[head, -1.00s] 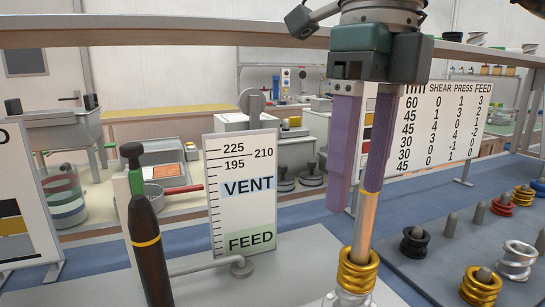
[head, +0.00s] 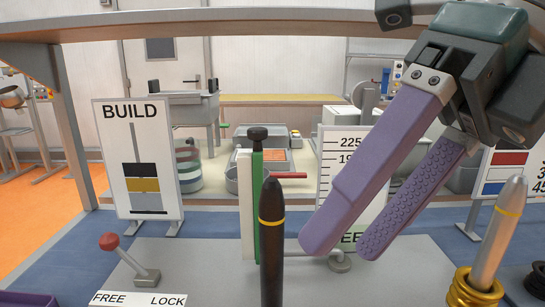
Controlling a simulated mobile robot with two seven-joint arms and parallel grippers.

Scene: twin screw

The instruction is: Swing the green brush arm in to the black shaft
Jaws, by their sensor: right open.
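The green brush arm (head: 257,208) stands upright near the picture's middle, with a white strip (head: 245,205) on its left side and a black knob (head: 257,137) on top. The black shaft (head: 271,255), with a pointed tip and a yellow ring, stands in front of it and hides part of its lower right. From this view I cannot tell whether they touch. My right gripper (head: 347,245) is open and empty, its purple fingers slanting down to the right of the green arm, with a visible gap to it. My left gripper is not in view.
A silver shaft (head: 498,235) with gold rings (head: 475,290) stands at the right. A red-knobbed lever (head: 134,261) stands behind a FREE/LOCK label (head: 137,300) at left. The BUILD board (head: 140,160) is behind. The grey plate (head: 190,258) is bare between lever and black shaft.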

